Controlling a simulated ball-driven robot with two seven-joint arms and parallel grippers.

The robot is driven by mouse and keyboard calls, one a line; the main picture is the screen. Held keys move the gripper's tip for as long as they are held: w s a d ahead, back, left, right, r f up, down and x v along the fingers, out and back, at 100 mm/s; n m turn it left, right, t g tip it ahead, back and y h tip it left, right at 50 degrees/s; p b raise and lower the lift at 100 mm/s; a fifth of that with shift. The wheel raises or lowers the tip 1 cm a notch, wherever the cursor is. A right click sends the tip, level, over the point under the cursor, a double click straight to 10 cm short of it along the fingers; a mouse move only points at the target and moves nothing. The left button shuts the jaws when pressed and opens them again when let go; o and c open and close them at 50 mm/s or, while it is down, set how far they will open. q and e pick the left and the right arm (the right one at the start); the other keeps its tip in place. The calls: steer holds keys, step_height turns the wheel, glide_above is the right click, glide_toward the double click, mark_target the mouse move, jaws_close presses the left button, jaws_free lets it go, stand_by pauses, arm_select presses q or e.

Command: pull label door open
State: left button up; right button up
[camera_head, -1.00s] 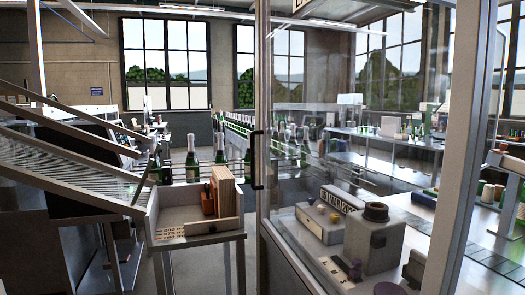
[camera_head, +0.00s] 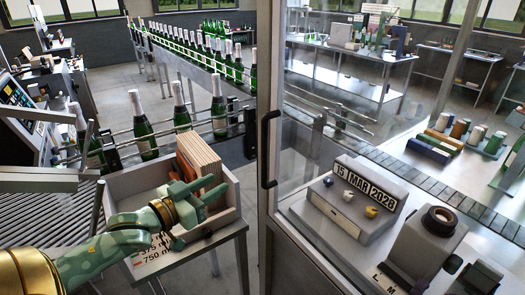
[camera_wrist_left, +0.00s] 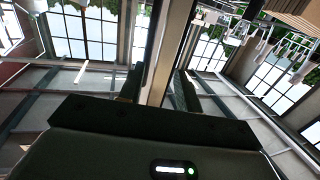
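The label door is a clear glass panel in a grey metal frame (camera_head: 263,225), at the middle of the head view, and looks shut. Its black upright handle (camera_head: 265,150) is on the door's left edge. My green left gripper (camera_head: 218,184) is left of the handle and lower in the picture, over the small side table, apart from the door. Its two fingers are spread with nothing between them. The left wrist view also shows the fingers apart (camera_wrist_left: 158,88), with windows and beams beyond. My right gripper is not in view.
A grey tray (camera_head: 118,190) with brown boards (camera_head: 203,165) lies under and behind my left gripper. Green bottles (camera_head: 219,105) line the conveyor behind. Behind the glass stand a date block (camera_head: 350,200) and a grey device (camera_head: 425,240).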

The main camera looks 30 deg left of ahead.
arm_select(q)
steer(key=shift+h, duration=0.3)
steer(key=w+d, duration=0.1)
steer(key=w, duration=0.4)
steer(key=w+d+r, duration=0.1)
steer(key=w+d, duration=0.1)
steer(key=w, duration=0.3)
steer(key=w+d+r, duration=0.1)
steer(key=w, duration=0.4)
steer(key=shift+w+d+r, duration=0.2)
steer(key=shift+w+d, duration=0.05)
steer(key=shift+w, duration=0.1)
jaws_close()
